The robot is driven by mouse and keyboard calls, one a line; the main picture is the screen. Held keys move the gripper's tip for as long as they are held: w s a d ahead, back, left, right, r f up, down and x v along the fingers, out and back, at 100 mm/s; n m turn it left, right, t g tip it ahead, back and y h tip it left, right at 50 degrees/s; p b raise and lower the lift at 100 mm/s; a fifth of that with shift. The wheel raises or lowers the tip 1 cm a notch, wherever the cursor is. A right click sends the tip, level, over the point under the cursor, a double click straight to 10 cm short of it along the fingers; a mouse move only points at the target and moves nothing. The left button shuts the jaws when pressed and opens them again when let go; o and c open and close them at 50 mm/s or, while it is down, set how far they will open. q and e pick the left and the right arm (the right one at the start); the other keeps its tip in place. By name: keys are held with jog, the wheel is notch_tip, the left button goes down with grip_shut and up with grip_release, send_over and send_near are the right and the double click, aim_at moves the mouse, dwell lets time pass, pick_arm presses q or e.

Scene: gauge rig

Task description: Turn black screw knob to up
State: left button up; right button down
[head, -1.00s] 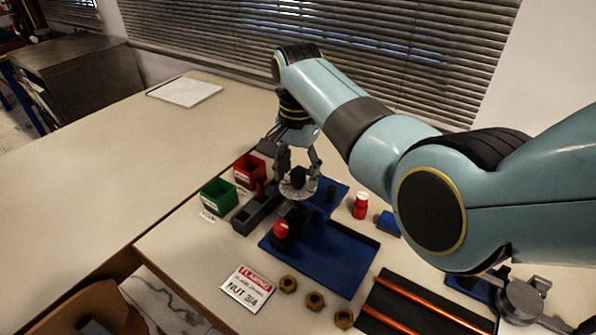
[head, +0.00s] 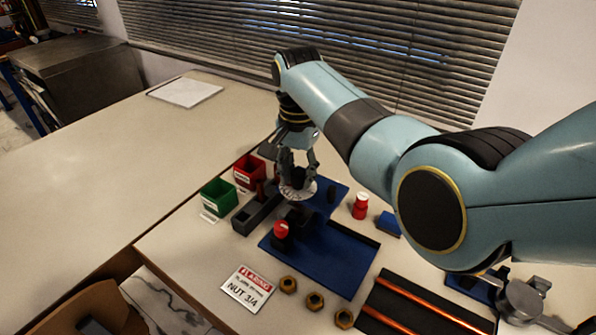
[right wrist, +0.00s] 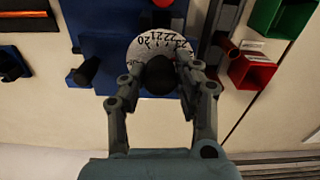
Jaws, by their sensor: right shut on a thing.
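The black screw knob (right wrist: 160,75) stands out from the middle of a round white dial (right wrist: 143,48), which carries printed numbers such as 20, 21 and 22. In the head view the dial (head: 297,191) sits on the blue rig, and the knob is largely hidden by the fingers. My right gripper (right wrist: 160,83) has its fingers on either side of the knob and is shut on it. In the head view my right gripper (head: 299,176) reaches down over the dial. My left gripper is not in view.
Green (head: 217,197) and red (head: 248,171) bins stand left of the rig. A blue tray (head: 340,262), several brass nuts (head: 315,301) and a label card (head: 247,289) lie in front. A red bottle (head: 360,206) stands to the right. The table at left is mostly clear.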

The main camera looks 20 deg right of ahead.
jog(key=shift+r+n+p, duration=0.2)
jog(key=shift+n+p, duration=0.8)
jog(key=shift+n, duration=0.1)
jog(key=n+p, duration=0.2)
jog(key=n, duration=0.1)
jog(key=shift+n, duration=0.3)
jog(key=n+p, duration=0.1)
jog(key=n, duration=0.2)
jog(key=shift+w+n+p, duration=0.1)
jog(key=shift+n+p, duration=0.3)
jog(key=n+p, duration=0.1)
jog(key=n, duration=0.2)
jog(key=shift+f+n, duration=0.1)
jog(key=shift+n, duration=0.2)
jog(key=n, duration=0.4)
jog(key=shift+p, duration=0.4)
jog(key=n, duration=0.5)
jog(key=shift+p, duration=0.3)
jog(key=n, duration=0.4)
jog(key=shift+n+p, duration=0.3)
jog(key=shift+n, duration=1.8)
jog(key=shift+f, duration=0.1)
